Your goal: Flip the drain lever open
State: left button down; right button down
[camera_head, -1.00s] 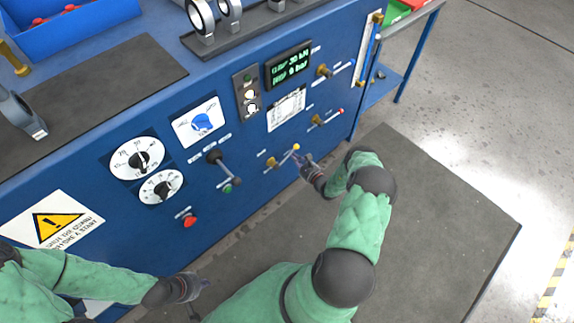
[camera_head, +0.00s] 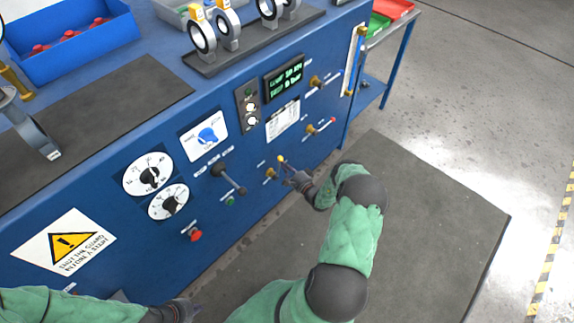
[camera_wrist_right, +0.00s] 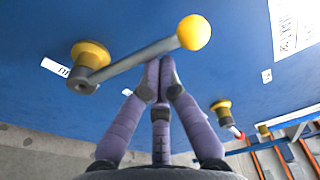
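The lever with a yellow ball knob (camera_head: 281,158) sits on a brass valve (camera_head: 270,174) low on the blue panel; its label is too small to read. In the head view the lever points up and slightly right. In the right wrist view the grey lever arm (camera_wrist_right: 140,62) runs from the brass hub to the yellow knob (camera_wrist_right: 194,32). My right gripper (camera_wrist_right: 160,68) has its fingertips together against or just under the lever arm, near the knob; contact is unclear. It grips nothing visible. My left gripper (camera_head: 190,309) is at the bottom edge, partly cut off.
A red-tipped lever (camera_head: 320,126) is up and right of the yellow one. Rings stand on the bench rack (camera_head: 255,40).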

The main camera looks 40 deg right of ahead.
pick_arm(q)
jog(key=shift+r, duration=0.25)
pick_arm(e)
jog(key=shift+a+r, duration=0.25)
jog(key=shift+a, duration=0.45)
